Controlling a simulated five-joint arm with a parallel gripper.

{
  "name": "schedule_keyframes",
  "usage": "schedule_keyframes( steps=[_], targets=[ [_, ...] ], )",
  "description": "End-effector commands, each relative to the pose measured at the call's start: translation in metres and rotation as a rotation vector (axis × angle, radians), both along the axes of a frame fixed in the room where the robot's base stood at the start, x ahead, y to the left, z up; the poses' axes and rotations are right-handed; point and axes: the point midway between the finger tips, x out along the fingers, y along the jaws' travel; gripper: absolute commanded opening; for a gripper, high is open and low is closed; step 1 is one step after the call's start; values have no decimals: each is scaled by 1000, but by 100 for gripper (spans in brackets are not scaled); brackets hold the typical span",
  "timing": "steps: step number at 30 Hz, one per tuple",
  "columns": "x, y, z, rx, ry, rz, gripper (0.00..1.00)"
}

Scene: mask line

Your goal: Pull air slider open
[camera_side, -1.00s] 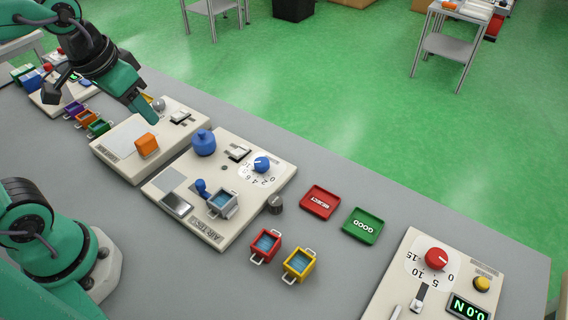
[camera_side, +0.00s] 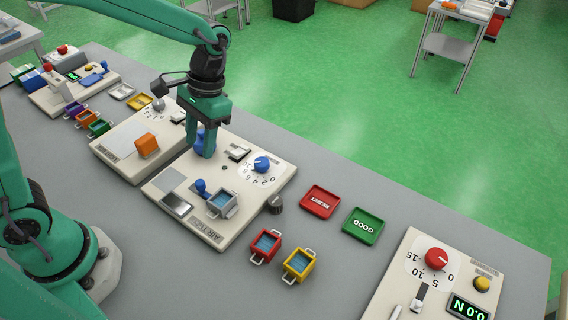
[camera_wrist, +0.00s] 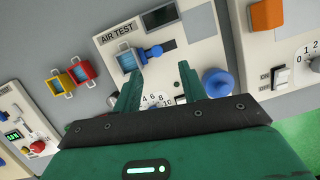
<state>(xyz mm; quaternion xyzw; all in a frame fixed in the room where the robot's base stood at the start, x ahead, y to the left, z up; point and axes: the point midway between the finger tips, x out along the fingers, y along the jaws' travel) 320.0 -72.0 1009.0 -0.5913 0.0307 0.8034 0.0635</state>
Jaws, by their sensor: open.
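The AIR TEST panel (camera_side: 228,224) is a cream box on the bench. A blue handle (camera_side: 201,187) that looks like the slider stands beside a small grey box with a blue inside (camera_side: 222,204). In the wrist view the handle (camera_wrist: 141,56) lies against a dark slot, ahead of my fingers. My gripper (camera_side: 207,150) is open and empty, pointing down above the panel's back part, in front of the blue dome (camera_side: 200,138). In the wrist view my gripper (camera_wrist: 159,74) spreads over the panel, and the dome (camera_wrist: 217,82) is right of the right finger. The fingers look apart from the handle.
A blue dial (camera_side: 261,164) and a white switch (camera_side: 238,152) are also on the panel. Red (camera_side: 265,246) and yellow (camera_side: 299,264) boxes stand in front. REJECT (camera_side: 320,202) and GOOD (camera_side: 362,225) trays lie to the right. A panel with an orange block (camera_side: 146,145) is left.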

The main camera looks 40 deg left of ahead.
Motion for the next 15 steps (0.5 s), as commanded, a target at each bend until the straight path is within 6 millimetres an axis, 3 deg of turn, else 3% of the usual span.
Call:
schedule_keyframes(
  steps=[6,15],
  targets=[
    [5,-8,-19,21,75,-13,42],
    [5,-10,-23,25,88,-15,42]
  ],
)
